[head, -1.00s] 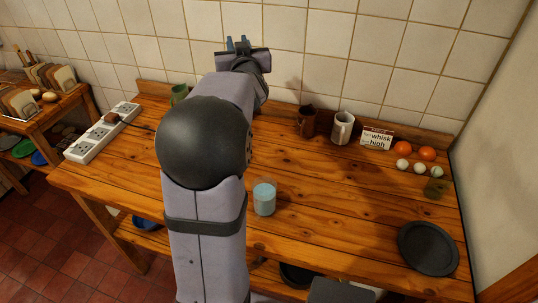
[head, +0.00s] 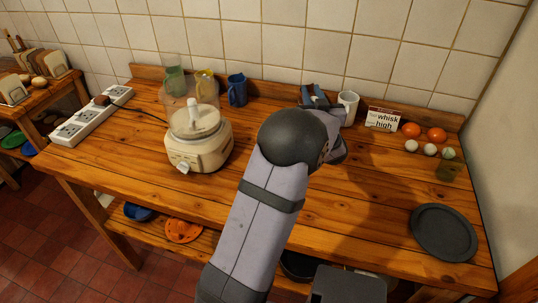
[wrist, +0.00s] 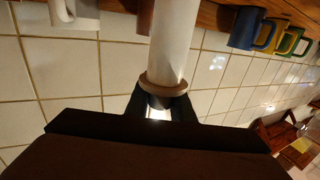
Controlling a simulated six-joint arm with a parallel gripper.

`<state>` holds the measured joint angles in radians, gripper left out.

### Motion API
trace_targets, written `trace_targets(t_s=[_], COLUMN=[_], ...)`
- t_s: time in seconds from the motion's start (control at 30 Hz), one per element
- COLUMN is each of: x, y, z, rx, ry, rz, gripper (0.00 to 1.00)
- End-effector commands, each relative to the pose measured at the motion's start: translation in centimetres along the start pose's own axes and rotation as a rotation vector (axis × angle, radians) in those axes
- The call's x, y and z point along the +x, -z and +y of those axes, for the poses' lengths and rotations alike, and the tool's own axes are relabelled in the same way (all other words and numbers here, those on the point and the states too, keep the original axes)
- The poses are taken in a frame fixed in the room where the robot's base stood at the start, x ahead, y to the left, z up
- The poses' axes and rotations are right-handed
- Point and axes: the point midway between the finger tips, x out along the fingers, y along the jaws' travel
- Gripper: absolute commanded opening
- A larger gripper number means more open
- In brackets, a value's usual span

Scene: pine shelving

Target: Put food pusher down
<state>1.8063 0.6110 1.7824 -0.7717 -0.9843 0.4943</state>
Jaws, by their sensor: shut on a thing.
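The food pusher (wrist: 174,40) is a pale cylinder with a tan flange near one end. In the wrist view, my gripper (wrist: 162,104) is shut on its short end by the flange, and the long part extends away toward the top edge. In the head view my gripper (head: 315,98) is at the back of the table, just left of the white mug (head: 348,106). The pusher is hidden behind my arm there, so I cannot tell whether it touches the table.
A cream food processor (head: 198,150) stands left of my arm. A blue mug (head: 237,90), yellow mug (head: 206,86) and green mug (head: 175,82) line the back. A sign (head: 382,119), orange and white round foods and a dark plate (head: 444,232) are on the right.

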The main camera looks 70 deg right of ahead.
Motion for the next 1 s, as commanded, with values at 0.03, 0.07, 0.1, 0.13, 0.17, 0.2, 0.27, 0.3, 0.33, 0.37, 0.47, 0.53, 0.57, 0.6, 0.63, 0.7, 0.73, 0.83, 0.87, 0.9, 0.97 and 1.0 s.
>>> trace_targets(t_s=[0.03, 0.07, 0.1, 0.13, 0.17, 0.2, 0.27, 0.3, 0.33, 0.37, 0.47, 0.53, 0.57, 0.6, 0.63, 0.7, 0.73, 0.83, 0.87, 0.9, 0.97, 1.0], x=[0.2, 0.3, 0.3, 0.3, 0.3, 0.3, 0.1, 0.0, -0.2, -0.3, -0.8, -1.0, -1.0, -1.1, -1.1, -1.1, -1.1, -1.1, -1.1, -1.1, -1.1, -1.1], y=[0.4, 0.7, 1.1, 1.4, 1.7, 2.1, 2.8, 3.2, 3.5, 3.8, 4.5, 4.9, 5.0, 5.1, 5.2, 5.2, 5.1, 4.2, 3.9, 3.2, 2.3, 1.6], z=[-0.9, -1.5, -2.2, -2.8, -3.4, -4.2, -5.5, -6.3, -6.9, -7.4, -8.8, -9.3, -9.5, -9.6, -9.7, -9.7, -9.7, -9.7, -9.7, -9.7, -9.7, -9.7], rx=[-0.002, -0.003, -0.004, -0.003, -0.003, -0.003, -0.003, -0.003, -0.004, -0.002, -0.002, 0.000, -0.001, -0.001, -0.001, 0.001, 0.001, 0.003, 0.004, 0.004, 0.004, 0.005], ry=[0.039, 0.063, 0.095, 0.118, 0.143, 0.175, 0.226, 0.260, 0.284, 0.305, 0.362, 0.386, 0.392, 0.398, 0.400, 0.403, 0.403, 0.402, 0.402, 0.402, 0.402, 0.402], rz=[0.002, 0.003, 0.004, 0.004, 0.002, 0.002, 0.002, 0.002, 0.002, 0.001, 0.001, 0.001, 0.001, 0.000, 0.000, -0.001, -0.001, -0.003, -0.003, -0.003, -0.003, -0.004], gripper=[0.00, 0.00, 0.00, 0.00, 0.00, 0.00, 0.00, 0.00, 0.00, 0.00, 0.00, 0.00, 0.00, 0.00, 0.00, 0.00, 0.00, 0.00, 0.00, 0.00, 0.00, 0.00])
